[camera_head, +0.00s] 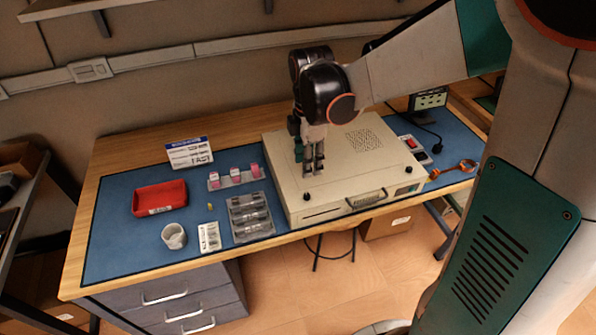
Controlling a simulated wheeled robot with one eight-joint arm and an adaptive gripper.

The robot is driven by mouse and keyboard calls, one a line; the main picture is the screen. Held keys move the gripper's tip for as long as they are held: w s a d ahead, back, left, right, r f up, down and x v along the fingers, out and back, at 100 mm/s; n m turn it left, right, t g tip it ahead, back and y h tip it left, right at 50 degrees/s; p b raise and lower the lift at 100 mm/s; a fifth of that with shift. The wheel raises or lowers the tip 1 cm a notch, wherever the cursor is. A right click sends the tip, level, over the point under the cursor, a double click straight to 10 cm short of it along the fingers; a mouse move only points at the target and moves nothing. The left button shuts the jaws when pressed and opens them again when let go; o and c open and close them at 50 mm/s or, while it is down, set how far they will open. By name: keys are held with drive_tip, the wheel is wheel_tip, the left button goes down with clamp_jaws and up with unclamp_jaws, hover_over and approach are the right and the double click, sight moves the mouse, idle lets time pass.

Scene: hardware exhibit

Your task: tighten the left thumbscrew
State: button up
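A beige equipment case (345,205) lies flat on the blue mat, with a handle on its front side. The left thumbscrew (307,196) is a small black knob at the front left of its top. My gripper (314,173) points down over the left part of the case, a little behind and above the left thumbscrew in the picture. Its two fingers look apart with nothing between them. It does not appear to touch the thumbscrew.
Left of the case are a grey compartment tray (232,202), pink-topped items (236,176), a red bin (160,197), a grey cup (174,236) and a sign (190,152).

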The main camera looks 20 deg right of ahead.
sight(307, 195)
wheel_tip(307, 195, down, 13)
drive_tip(key=b, duration=0.4)
drive_tip(key=shift+r, duration=0.2)
clamp_jaws()
